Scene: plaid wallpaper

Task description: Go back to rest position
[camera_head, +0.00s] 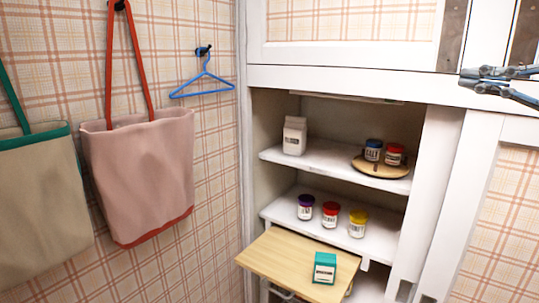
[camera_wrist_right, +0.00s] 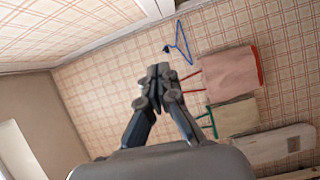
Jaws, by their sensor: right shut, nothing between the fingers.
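My right gripper (camera_head: 486,73) comes in at the right edge of the head view, in front of the upper cabinet frame. It is shut and empty, and apart from the shelf items. In the right wrist view my right gripper (camera_wrist_right: 158,72) shows with its fingertips together, pointing toward the plaid wall. My left gripper is not in view.
An open cabinet holds a white carton (camera_head: 294,136), a round wooden tray (camera_head: 369,168) with two jars, and several jars below. A green-white box (camera_head: 324,268) stands on a pulled-out wooden board (camera_head: 275,257). Bags and a blue hanger (camera_head: 205,82) hang left.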

